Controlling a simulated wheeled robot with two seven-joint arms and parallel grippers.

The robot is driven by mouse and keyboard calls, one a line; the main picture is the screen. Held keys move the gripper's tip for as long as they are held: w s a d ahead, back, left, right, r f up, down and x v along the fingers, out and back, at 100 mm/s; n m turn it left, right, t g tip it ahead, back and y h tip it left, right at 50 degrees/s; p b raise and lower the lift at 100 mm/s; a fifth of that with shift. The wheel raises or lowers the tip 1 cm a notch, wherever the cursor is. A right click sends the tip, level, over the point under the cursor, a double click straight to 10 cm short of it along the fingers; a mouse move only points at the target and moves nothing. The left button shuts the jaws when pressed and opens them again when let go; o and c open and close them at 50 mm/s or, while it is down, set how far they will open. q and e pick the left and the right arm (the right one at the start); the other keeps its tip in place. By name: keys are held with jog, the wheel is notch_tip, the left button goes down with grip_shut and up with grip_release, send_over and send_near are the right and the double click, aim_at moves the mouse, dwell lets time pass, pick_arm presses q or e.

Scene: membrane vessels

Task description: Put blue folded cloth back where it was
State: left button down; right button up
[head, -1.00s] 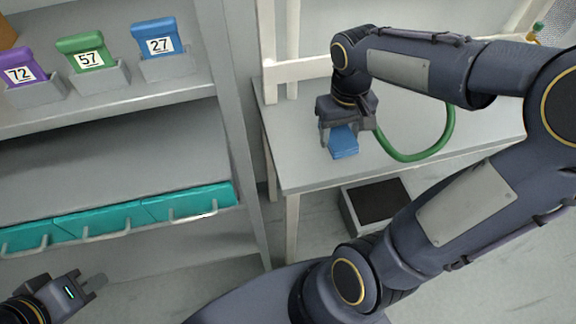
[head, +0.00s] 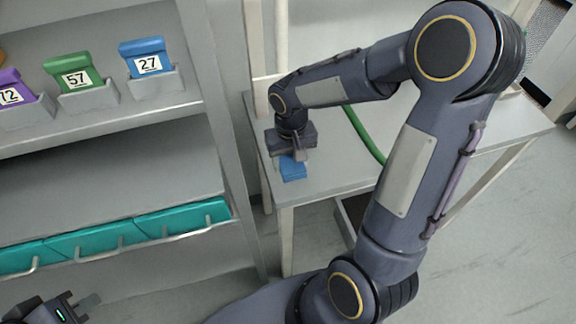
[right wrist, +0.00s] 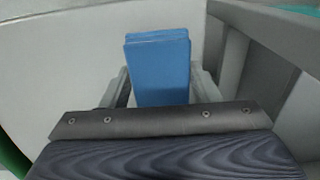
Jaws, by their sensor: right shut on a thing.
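The blue folded cloth (head: 292,170) is at the left end of the grey-white table (head: 335,180), near its front left corner. My right gripper (head: 294,157) is shut on it from above. In the right wrist view the cloth (right wrist: 158,68) sits between the two fingers. Whether the cloth touches the table top is hard to tell. My left gripper (head: 84,302) is at the lower left, below the shelf unit, away from the cloth; its jaws show only partly and look empty.
The shelf unit (head: 215,140) stands just left of the table. Its upper shelf holds purple, green (head: 73,72) and blue (head: 148,58) numbered items in grey holders; teal bins (head: 180,218) sit below. A green hose (head: 362,135) lies on the table behind my right arm. A dark-topped box (head: 347,222) is under the table.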

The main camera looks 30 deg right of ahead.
aim_at(288, 168)
jog(key=shift+w+a+f, duration=0.15)
jog(key=shift+w+f, duration=0.05)
jog(key=shift+f, duration=0.1)
jog(key=shift+w+f, duration=0.1)
jog(key=shift+f, duration=1.55)
jog(key=o, duration=1)
jog(key=shift+f, duration=0.1)
